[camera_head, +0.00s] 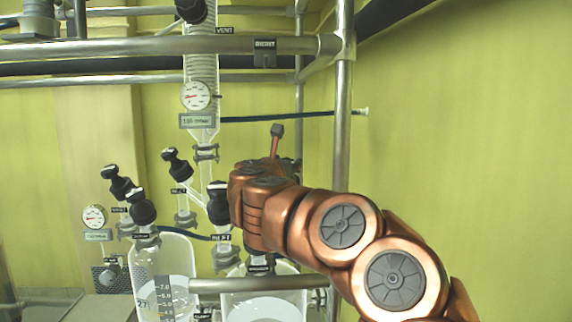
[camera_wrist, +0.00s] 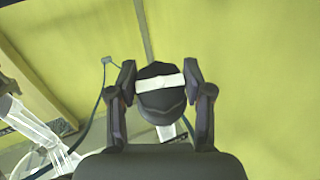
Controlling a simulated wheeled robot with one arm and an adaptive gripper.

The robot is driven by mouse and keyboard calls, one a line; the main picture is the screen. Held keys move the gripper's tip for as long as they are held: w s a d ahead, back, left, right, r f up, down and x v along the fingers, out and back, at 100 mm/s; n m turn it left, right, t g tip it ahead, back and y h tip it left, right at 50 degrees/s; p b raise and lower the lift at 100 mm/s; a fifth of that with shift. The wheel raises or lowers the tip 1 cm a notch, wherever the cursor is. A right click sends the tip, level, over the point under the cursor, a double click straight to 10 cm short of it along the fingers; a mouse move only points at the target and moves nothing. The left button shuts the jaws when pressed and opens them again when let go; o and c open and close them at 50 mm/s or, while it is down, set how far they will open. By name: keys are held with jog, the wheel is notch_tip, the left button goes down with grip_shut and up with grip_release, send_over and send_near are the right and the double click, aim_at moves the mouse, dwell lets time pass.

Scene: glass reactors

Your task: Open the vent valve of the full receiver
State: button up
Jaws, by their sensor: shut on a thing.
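In the wrist view my gripper (camera_wrist: 159,76) is shut around a black valve knob (camera_wrist: 161,103) with a white bar across its top, one finger on each side. The bar lies nearly crosswise between the fingers. In the head view my wrist hides the fingers and this knob. Two glass receivers stand below: the left receiver (camera_head: 180,262) with a printed scale and whitish liquid, and the right receiver (camera_head: 290,296), also with whitish liquid, partly behind my arm. I cannot tell which is the full one, nor read the held valve's label.
Other black-knobbed valves stand left of my wrist: one close beside it (camera_head: 218,203), one above the left receiver (camera_head: 141,207), and two farther back. A gauge (camera_head: 196,96) hangs on the glass column. A steel post (camera_head: 343,140) rises behind my arm. The right side is free.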

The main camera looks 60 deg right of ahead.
jog(key=c, duration=0.3)
jog(key=b, duration=0.1)
jog(key=n+t+b, duration=0.1)
jog(key=b, duration=0.1)
jog(key=shift+f, duration=0.25)
jog(key=shift+n+t+y+b, duration=0.4)
jog(key=shift+n+t+b, duration=0.55)
jog(key=shift+b, duration=0.2)
jog(key=shift+s+r+n+t+y, duration=0.1)
jog(key=shift+r+n+t+y, duration=0.2)
jog(key=shift+n+t+y, duration=0.65)
jog(key=shift+n+t+p, duration=0.4)
jog(key=shift+n+p, duration=0.3)
jog(key=shift+n, duration=0.1)
jog(key=shift+n+t+y+p, duration=0.75)
jog(key=shift+n+t+y, duration=0.6)
jog(key=shift+n, duration=0.45)
jog(key=shift+f+n+y, duration=0.1)
jog(key=shift+n+y, duration=0.3)
